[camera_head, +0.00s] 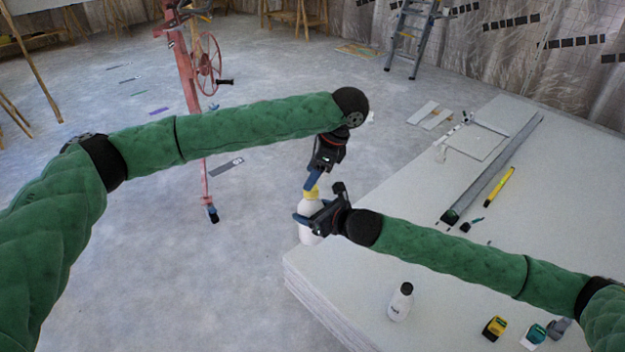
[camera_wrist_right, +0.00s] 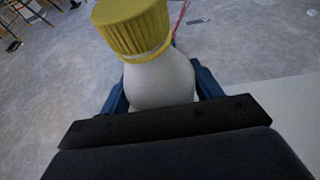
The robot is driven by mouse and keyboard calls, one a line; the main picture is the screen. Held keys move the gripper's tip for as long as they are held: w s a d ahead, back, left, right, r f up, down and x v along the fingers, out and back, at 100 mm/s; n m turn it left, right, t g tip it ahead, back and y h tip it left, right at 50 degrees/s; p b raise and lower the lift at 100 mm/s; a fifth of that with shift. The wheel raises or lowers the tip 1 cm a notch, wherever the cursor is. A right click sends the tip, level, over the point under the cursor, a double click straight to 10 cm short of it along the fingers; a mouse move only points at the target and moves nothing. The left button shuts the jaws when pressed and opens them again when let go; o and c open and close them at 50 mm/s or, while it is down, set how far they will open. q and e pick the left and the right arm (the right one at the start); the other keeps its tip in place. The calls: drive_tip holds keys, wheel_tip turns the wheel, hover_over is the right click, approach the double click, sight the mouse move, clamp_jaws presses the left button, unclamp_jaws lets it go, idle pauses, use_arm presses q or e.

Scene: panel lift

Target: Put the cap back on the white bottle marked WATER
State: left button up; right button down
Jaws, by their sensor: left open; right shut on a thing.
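A white bottle (camera_head: 308,236) with a yellow cap (camera_head: 312,193) is in my right gripper (camera_head: 312,217), held upright off the panel stack's left edge. In the right wrist view the jaws close around the white bottle body (camera_wrist_right: 160,82). The ribbed yellow cap (camera_wrist_right: 133,27) sits on its neck there, with a pale ring beneath; I cannot tell how tight it is. No WATER marking shows on the visible side. My left gripper (camera_head: 313,181) is open, pointing down just above the cap. Its fingers do not show in the wrist view.
A second white bottle with a black cap (camera_head: 400,302) stands on the panel stack (camera_head: 345,290). Tape measures (camera_head: 495,328) lie at the near right. A red stand (camera_head: 187,80) is on the floor behind.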

use_arm(q)
drive_tip(key=shift+r, duration=0.5)
drive_tip(key=shift+f, duration=0.1)
drive_tip(key=shift+c, duration=0.5)
